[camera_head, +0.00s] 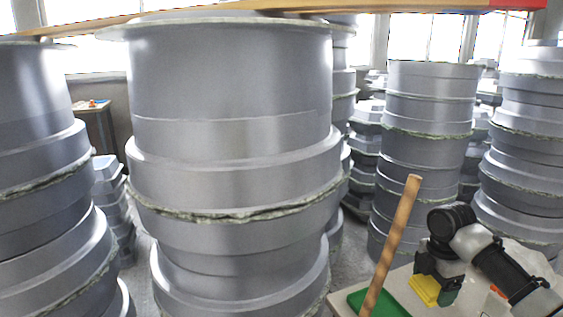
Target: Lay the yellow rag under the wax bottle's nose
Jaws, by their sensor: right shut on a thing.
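My right gripper (437,280) is at the lower right, pointing down over a pale tabletop. It is shut on the yellow rag (423,291), which shows as a small folded yellow piece low between and beside the dark fingers. A small dark green thing (447,298) shows right beside the rag, partly covered by the gripper; I cannot tell what it is. I cannot make out the wax bottle or its nose in this view. My left gripper is not in view.
A wooden stick (391,244) stands tilted at the table's left side, in front of a flat green thing (388,304). The pale table (345,299) is cut off by the bottom edge. Tall stacks of grey moulds (235,90) stand behind and left.

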